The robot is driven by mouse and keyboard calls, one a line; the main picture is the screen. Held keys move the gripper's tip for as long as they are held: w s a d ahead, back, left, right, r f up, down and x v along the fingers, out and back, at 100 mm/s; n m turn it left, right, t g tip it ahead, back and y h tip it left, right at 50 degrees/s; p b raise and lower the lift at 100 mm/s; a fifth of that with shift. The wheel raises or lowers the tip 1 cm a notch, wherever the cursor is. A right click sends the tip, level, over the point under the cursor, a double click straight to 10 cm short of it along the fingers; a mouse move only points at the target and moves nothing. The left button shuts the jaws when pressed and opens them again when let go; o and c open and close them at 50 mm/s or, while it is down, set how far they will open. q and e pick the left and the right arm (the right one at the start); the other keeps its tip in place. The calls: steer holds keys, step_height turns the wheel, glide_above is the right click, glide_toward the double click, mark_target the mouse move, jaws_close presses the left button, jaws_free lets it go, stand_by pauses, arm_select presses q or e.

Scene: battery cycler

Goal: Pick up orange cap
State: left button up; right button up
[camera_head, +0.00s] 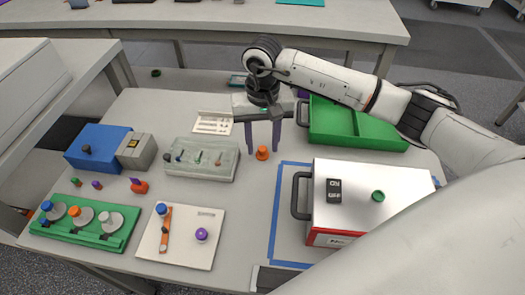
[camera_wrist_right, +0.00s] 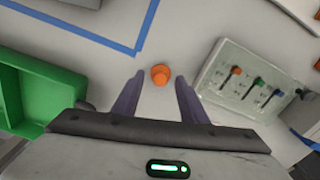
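The orange cap (camera_head: 262,153) stands alone on the grey table, near the middle in the head view. In the right wrist view the orange cap (camera_wrist_right: 160,75) lies just ahead of the fingertips and midway between them. My right gripper (camera_head: 262,148) is open, with its two purple-grey fingers pointing down just behind the cap in the head view. The right gripper (camera_wrist_right: 157,78) also shows in the wrist view, empty, with one finger on each side and a gap to the cap. My left gripper is not in view.
A green tray (camera_head: 388,143) and a white box (camera_head: 345,225) with a black handle stand to the right. A grey panel with knobs (camera_head: 215,172) stands left of the cap. A blue box (camera_head: 90,160) and a green holder (camera_head: 60,228) are further left. Bare table surrounds the cap.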

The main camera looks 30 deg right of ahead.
jaws_close()
steer(key=shift+r, duration=0.15)
